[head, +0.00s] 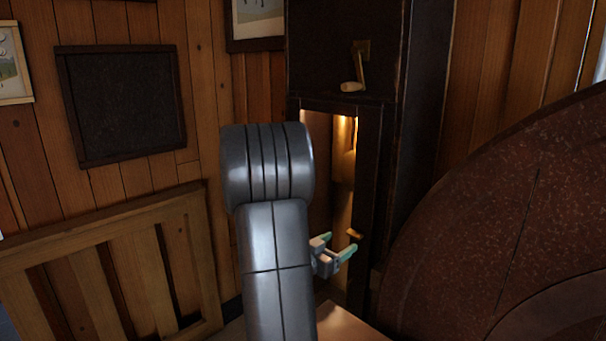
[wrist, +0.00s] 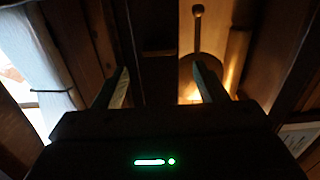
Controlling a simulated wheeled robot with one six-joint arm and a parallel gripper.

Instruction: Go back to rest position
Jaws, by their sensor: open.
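My gripper (head: 340,244) is at the end of my grey arm, in front of the lit opening of a tall dark cabinet (head: 345,50). Its green-tipped fingers are apart. In the wrist view the two fingers of my gripper (wrist: 160,72) point forward with a gap between them and nothing held. A small brass-coloured knob (head: 354,234) shows just above the right finger in the head view; I cannot tell whether they touch. My arm hides part of the opening's left side.
A crank handle (head: 353,86) sticks out on the cabinet above the opening. A large reddish-brown curved body (head: 490,220) stands close on the right. A slatted wooden panel (head: 110,270) leans at the left. In the wrist view, a thin rod (wrist: 197,25) shows in the lit space.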

